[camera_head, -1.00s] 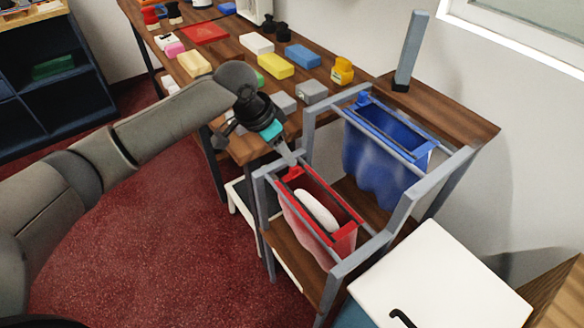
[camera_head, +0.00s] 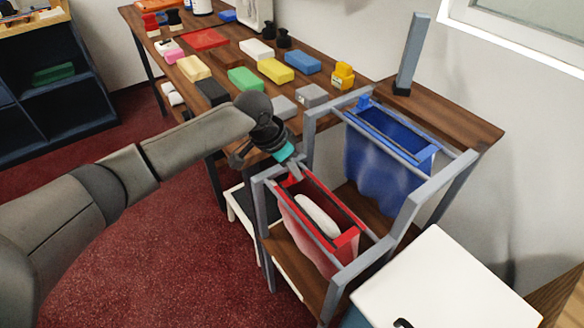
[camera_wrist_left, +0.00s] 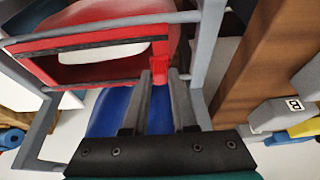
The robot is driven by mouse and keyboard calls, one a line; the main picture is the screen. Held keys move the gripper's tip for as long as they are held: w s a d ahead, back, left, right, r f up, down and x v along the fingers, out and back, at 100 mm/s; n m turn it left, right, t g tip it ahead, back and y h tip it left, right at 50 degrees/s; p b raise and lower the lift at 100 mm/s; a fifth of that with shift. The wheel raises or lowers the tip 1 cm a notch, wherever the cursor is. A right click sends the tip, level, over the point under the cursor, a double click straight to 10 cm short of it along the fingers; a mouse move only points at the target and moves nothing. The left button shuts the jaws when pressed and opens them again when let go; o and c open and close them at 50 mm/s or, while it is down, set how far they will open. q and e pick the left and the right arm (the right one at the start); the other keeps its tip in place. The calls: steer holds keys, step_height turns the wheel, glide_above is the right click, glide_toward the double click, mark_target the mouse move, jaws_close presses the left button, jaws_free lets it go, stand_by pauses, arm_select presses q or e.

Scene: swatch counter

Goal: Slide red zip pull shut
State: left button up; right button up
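A red zip bag (camera_head: 349,239) hangs in the near part of a grey frame. Its top is open, and a white rounded item (camera_head: 317,215) shows inside. My left gripper (camera_head: 296,174) points down at the bag's far end and covers the pull in the head view. In the left wrist view the red zip pull (camera_wrist_left: 159,70) shows at the tips of my left gripper (camera_wrist_left: 160,76), between two fingers with a narrow gap. Whether the fingers press on it is not clear. My right gripper is out of view.
A blue bag (camera_head: 385,165) with a blue pull (camera_head: 364,102) hangs behind in the same grey frame (camera_head: 402,222). A wooden counter with several coloured blocks lies beyond. A white-topped cabinet (camera_head: 440,285) stands at the near right.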

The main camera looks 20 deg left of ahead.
arm_select(q)
jaws_close()
stand_by(1.0)
